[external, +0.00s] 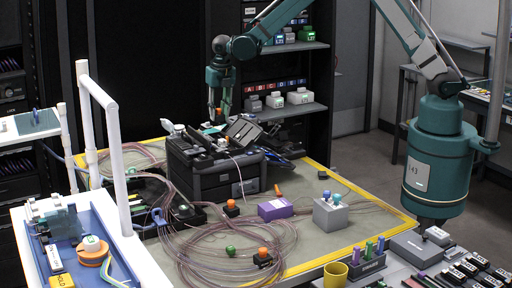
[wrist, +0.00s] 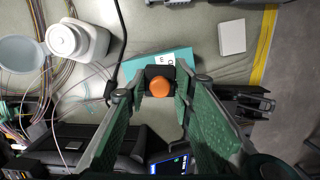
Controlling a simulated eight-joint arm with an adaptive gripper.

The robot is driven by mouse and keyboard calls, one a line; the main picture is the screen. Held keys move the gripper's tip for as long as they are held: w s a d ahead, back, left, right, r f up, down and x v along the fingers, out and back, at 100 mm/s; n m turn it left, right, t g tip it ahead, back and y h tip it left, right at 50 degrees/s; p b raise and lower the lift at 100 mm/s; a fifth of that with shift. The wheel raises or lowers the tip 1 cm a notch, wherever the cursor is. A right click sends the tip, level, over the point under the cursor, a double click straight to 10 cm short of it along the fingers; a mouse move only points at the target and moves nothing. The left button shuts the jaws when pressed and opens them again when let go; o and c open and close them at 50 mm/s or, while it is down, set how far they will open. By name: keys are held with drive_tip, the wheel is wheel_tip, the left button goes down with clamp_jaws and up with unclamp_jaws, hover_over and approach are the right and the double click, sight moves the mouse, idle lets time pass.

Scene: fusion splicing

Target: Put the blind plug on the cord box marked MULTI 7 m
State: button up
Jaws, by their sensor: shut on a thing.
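My gripper (external: 217,112) hangs above the back of the black splicer. In the wrist view my gripper (wrist: 160,90) is shut on a small black block with a round orange knob (wrist: 159,86), which may be the blind plug. The orange also shows between the fingers in the external view. A teal box (wrist: 185,57) with a white label lies below and beyond the held block; its label is only partly visible. In the external view a purple box (external: 275,208) with a small label sits right of the splicer. I cannot read MULTI 7 m on any box.
The black splicer (external: 215,170) stands mid-table. Orange-topped black blocks (external: 231,207) (external: 263,256) and loose coiled fibre (external: 200,245) lie in front. A grey box with blue knobs (external: 330,213) is at right. A white bottle (wrist: 78,39) and white square (wrist: 232,37) lie near the teal box.

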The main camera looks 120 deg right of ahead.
sight(219, 121)
drive_tip(key=shift+f, duration=1.75)
drive_tip(key=shift+f, duration=0.15)
drive_tip(key=o, duration=1)
drive_tip(key=shift+c, duration=0.2)
drive_tip(key=shift+a+r, duration=0.3)
drive_tip(key=shift+r, duration=1.75)
drive_tip(key=shift+a+r, duration=0.3)
drive_tip(key=shift+r, duration=1.7)
drive_tip(key=shift+a+r, duration=0.3)
drive_tip(key=shift+r, duration=1.75)
